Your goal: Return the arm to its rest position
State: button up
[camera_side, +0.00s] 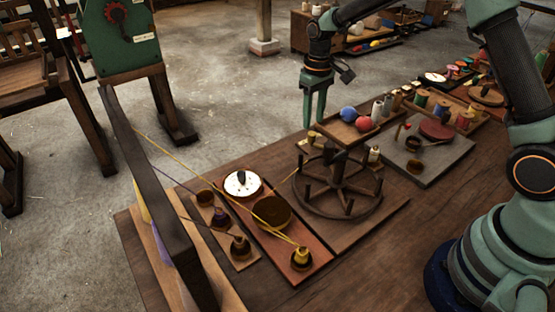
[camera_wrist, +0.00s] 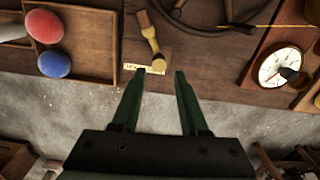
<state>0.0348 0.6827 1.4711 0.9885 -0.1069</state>
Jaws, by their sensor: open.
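My gripper (camera_side: 314,110) hangs above the far edge of the wooden workbench (camera_side: 392,196), pointing down. In the wrist view its two green fingers (camera_wrist: 162,73) stand apart with nothing between them. Past the fingertips lies a small wooden piece with a pale knob (camera_wrist: 158,60), with a yellow strip beside it near the bench edge. My gripper appears apart from it. No marker of a rest position shows.
A tray (camera_side: 333,133) with a blue ball (camera_side: 348,114) and a red ball (camera_side: 362,124) is just right of my gripper. A spoked wheel (camera_side: 338,185) stands in front. Yellow thread (camera_side: 190,172) stretches left to a dark beam (camera_side: 150,180). Bare floor lies behind.

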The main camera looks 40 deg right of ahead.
jog(key=shift+r, duration=0.7)
jog(key=shift+r, duration=0.35)
jog(key=s+a+r+t, duration=0.1)
jog(key=s+r+t, duration=0.2)
jog(key=s+r, duration=0.75)
jog(key=s+r+t, duration=0.2)
jog(key=s+r, duration=0.1)
jog(key=s, duration=0.6)
jog(key=shift+s+a+r+m+t, duration=0.25)
jog(key=shift+s+a+m+t, duration=0.05)
jog(key=shift+a+m, duration=0.1)
